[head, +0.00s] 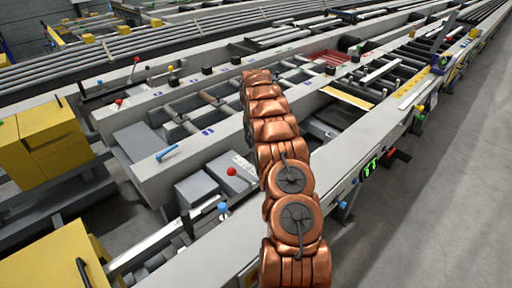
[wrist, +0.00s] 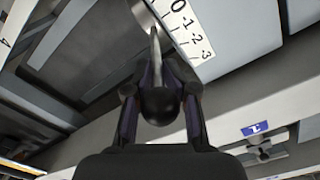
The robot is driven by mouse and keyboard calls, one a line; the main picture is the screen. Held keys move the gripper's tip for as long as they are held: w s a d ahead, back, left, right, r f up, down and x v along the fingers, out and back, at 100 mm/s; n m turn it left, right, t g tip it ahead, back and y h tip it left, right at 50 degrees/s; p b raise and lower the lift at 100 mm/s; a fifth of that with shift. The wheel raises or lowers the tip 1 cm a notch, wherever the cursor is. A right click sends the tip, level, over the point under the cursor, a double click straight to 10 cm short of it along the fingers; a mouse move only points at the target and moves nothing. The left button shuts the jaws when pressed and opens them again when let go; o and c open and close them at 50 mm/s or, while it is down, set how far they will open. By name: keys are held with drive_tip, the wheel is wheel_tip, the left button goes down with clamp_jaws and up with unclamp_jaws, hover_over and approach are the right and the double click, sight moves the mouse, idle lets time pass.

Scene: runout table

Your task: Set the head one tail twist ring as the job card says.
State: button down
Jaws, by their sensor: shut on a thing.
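In the wrist view, my gripper (wrist: 160,98) has its two dark fingers closed on either side of a black ball knob (wrist: 159,108). A thin grey lever (wrist: 154,48) runs up from the knob toward a white scale plate (wrist: 183,27). The plate shows 0, -1, -2 and -3 down its visible part; its upper part is cut off. I cannot tell which mark the lever stands at. The twist ring itself cannot be made out clearly. In the head view my copper arm hides the gripper and the knob. No job card is readable.
In the head view, a red ball knob (head: 231,171) and a blue-topped knob (head: 223,208) stand left of my arm. Yellow boxes (head: 48,142) are at left. The grey floor (head: 450,190) at right is clear.

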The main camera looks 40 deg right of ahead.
drive_tip(key=shift+w+r, duration=0.2)
drive_tip(key=shift+w, duration=0.3)
drive_tip(key=shift+w+r, duration=0.2)
drive_tip(key=shift+w, duration=0.25)
drive_tip(key=c, duration=1.2)
unclamp_jaws()
drive_tip(key=shift+c, duration=0.2)
drive_tip(key=shift+o, duration=0.2)
drive_tip(key=shift+s, duration=0.1)
drive_tip(key=shift+s+f, duration=0.1)
drive_tip(key=shift+f, duration=0.05)
drive_tip(key=shift+r, duration=3.75)
